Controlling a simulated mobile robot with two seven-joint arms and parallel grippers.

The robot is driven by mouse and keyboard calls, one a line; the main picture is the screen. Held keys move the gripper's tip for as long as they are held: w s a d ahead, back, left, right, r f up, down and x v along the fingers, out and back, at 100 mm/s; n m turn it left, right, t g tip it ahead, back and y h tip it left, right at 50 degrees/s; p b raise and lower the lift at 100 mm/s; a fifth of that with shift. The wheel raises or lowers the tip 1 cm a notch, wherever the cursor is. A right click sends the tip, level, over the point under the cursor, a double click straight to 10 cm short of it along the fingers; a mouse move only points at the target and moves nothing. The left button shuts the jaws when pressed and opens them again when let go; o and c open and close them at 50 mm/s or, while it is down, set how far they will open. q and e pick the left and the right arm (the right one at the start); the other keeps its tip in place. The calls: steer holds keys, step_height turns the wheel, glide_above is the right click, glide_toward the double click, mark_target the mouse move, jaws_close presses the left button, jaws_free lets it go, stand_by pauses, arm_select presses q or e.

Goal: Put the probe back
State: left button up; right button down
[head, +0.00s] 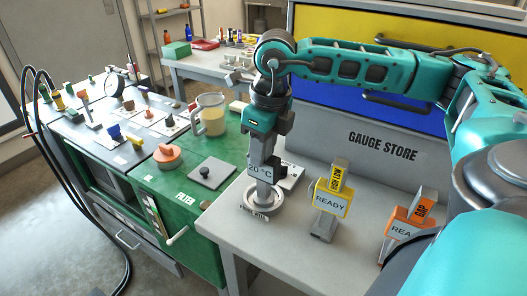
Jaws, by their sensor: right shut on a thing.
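The probe (261,172) is a grey upright body with a small display showing "20 °C", partly cut off. My right gripper (264,150) points straight down at the left part of the gauge store bench and is shut on the probe's upper part. The probe's lower end stands over or in a round pale ring holder (262,208) with a small label on its front rim. I cannot tell whether it is fully seated, as the probe hides the ring's middle. My left gripper is not in view.
A yellow "READY" gauge (329,198) and an orange gauge (408,225) stand on the grey bench (300,255) to the right. A pale block lies behind the probe. The green cart (215,150) at left carries a jug (210,114), black-knobbed plate and orange cap.

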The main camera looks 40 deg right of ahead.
mark_target(269, 158)
steer(key=shift+a+r, duration=0.1)
steer(key=shift+r, duration=0.05)
steer(key=shift+f, duration=0.2)
steer(key=c, duration=0.8)
jaws_free()
steer(key=shift+s, duration=0.1)
steer(key=shift+r, duration=0.1)
steer(key=shift+r, duration=0.2)
steer(key=r+p, duration=0.1)
steer(key=r, duration=0.1)
steer(key=r+p, duration=0.1)
steer(key=r, duration=0.1)
steer(key=r+p, duration=0.2)
steer(key=shift+s+r, duration=0.25)
steer(key=shift+s, duration=0.05)
steer(key=r, duration=0.4)
steer(key=shift+s, duration=0.25)
steer(key=shift+s+d+r, duration=0.1)
steer(key=shift+d+r, duration=0.1)
steer(key=shift+r, duration=0.4)
